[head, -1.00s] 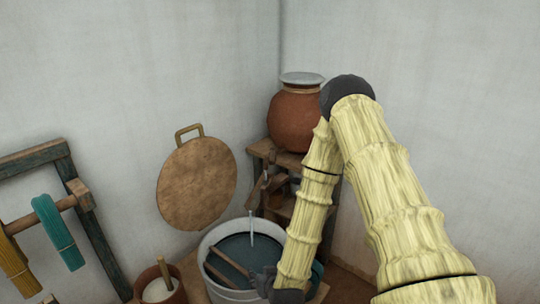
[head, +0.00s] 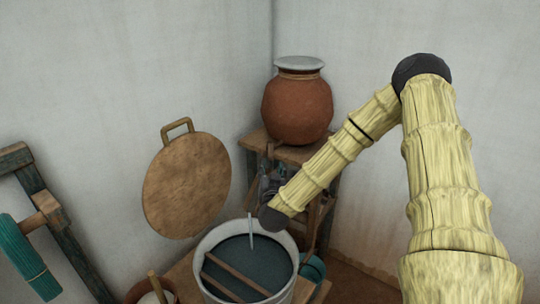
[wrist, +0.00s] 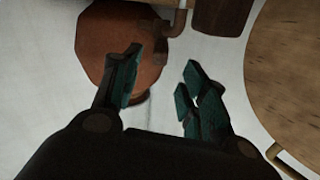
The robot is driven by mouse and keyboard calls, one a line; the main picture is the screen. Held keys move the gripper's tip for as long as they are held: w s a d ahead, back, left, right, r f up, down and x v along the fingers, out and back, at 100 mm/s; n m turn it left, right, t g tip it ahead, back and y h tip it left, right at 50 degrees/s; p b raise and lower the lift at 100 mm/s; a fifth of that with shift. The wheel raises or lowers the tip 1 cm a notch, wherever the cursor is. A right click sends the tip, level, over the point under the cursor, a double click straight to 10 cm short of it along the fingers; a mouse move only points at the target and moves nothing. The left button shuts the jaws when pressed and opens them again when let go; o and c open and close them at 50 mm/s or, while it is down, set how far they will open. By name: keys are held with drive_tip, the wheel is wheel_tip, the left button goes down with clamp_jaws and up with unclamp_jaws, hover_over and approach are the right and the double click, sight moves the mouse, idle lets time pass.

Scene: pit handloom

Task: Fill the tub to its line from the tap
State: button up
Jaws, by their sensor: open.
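The tub (head: 207,248) is a pale round bucket with dark water inside and two wooden bars across it. I cannot make out its line. A thin pale stream (head: 251,229) falls into it. The clay pot (head: 297,108) stands on a shelf above and behind the tub. In the wrist view a brown tap (wrist: 174,24) shows beside the pot (wrist: 115,55); in the head view my arm hides it. My gripper (wrist: 162,84) is open and empty, its dark green fingers pointing toward the pot and tap, apparently apart from both. It is above the tub's back edge in the head view (head: 269,184).
A small pot (head: 165,297) with a stick stands at lower left. A teal vessel (head: 313,269) sits right of the tub. A wooden frame (head: 45,205) holds teal yarn.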

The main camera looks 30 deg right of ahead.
sight(271, 159)
drive_tip(key=p+x, duration=0.2)
drive_tip(key=x, duration=0.7)
drive_tip(key=shift+d, duration=0.15)
clamp_jaws()
